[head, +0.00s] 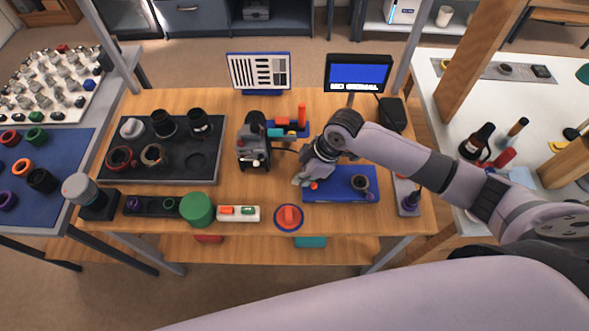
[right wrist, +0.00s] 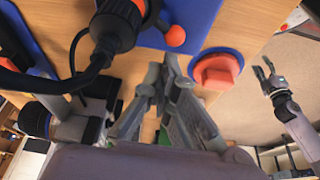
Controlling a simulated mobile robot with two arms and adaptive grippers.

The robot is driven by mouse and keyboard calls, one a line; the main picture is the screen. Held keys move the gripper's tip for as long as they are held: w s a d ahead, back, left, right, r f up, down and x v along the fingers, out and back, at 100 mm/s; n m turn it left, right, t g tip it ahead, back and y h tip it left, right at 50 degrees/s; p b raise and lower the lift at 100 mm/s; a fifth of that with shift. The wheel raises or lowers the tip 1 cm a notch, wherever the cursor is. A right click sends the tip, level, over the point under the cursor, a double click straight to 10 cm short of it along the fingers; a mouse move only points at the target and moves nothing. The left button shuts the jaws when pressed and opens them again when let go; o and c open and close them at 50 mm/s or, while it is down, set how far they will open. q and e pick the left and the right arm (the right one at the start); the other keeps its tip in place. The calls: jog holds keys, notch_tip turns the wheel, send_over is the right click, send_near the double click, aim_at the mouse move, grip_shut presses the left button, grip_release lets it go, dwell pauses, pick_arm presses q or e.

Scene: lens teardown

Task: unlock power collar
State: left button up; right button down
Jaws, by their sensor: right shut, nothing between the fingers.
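The power collar appears to be the black ribbed connector ring with an orange band (right wrist: 118,25), at the top of the right wrist view with a black cable attached. It sits by the edge of a blue board (head: 335,197); my right gripper and arm hide it in the head view. A red-orange ball knob (right wrist: 175,36) is beside it, also seen in the head view (head: 313,186). My right gripper (head: 302,180) is shut and empty, its fingertips (right wrist: 165,62) just short of the knob and apart from the collar. My left gripper (right wrist: 264,68) shows open at the right wrist view's right.
A red knob on a round blue base (head: 288,217) stands at the table's front edge. A grey device (head: 253,150) stands left of my right gripper, with the cable beside it. A dark ring (head: 360,183) stands on the blue board. A black tray (head: 185,173) holds lens parts.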

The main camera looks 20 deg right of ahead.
jog(key=shift+s+d, duration=0.1)
jog(key=shift+d, duration=0.05)
pick_arm(q)
jog(key=shift+s, duration=0.35)
jog(key=shift+w+r, duration=0.25)
pick_arm(e)
jog(key=shift+s+d+n+g, duration=0.1)
jog(key=shift+s+n+g, duration=0.25)
jog(key=shift+n, duration=0.55)
